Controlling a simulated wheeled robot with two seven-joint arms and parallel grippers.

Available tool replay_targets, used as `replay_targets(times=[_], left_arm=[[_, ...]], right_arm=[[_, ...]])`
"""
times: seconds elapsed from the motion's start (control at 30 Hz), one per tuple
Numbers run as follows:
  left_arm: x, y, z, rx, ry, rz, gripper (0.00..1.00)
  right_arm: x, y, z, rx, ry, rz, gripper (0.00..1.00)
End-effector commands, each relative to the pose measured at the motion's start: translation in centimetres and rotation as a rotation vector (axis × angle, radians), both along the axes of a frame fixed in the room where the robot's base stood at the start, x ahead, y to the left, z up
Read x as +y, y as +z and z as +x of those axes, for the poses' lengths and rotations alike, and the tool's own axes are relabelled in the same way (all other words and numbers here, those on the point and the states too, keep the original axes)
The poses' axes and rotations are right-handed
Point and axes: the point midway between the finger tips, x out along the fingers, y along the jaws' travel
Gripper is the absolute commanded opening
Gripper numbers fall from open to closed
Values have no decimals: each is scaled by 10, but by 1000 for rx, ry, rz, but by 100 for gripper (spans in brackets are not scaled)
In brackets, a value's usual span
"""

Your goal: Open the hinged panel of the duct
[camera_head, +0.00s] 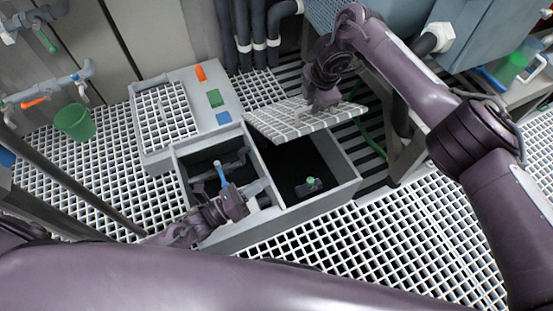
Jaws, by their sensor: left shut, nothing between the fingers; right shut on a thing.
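The duct (291,218) is a low grey box set in the floor grating. Its hinged panel (285,122), a light grid plate, is tilted up over the right compartment, whose dark inside shows below it. My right gripper (322,108) comes down from above and is shut on the panel near its right part; the fingertips are partly hidden. My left gripper (244,198) is shut and empty, low over the left compartment near its divider. A blue handle (220,173) on grey pipework stands just left of it in that compartment.
A small dark fitting with a green top (310,184) sits in the right compartment. A second grid panel (165,117) lies flat at the back left, beside orange, green and blue blocks (214,98). Pipes and a blue cabinet stand behind.

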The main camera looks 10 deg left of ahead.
Motion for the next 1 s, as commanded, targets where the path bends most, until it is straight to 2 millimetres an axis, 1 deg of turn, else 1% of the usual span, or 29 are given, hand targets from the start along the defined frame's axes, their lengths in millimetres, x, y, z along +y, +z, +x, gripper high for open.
replay_targets(times=[0.03, 0.17, 0.5, 0.6, 0.73, 1.0], left_arm=[[-4, 1, 4, -3, 1, 0, 0], [-20, 6, 20, -5, 1, -4, 0], [-70, 21, 69, -4, 0, -6, 0], [-60, 34, 76, -4, 1, -2, 0], [-55, 44, 82, -1, -1, -3, 0], [-53, 50, 85, 0, -1, -3, 0]], right_arm=[[7, -2, -2, -1, 3, 14, 0], [7, -2, -2, -1, 3, 15, 0], [8, -2, -2, -1, 3, 15, 0], [8, -2, -2, -1, 3, 15, 0], [8, -2, -2, -1, 4, 15, 0], [8, -2, -2, -1, 4, 15, 0]])
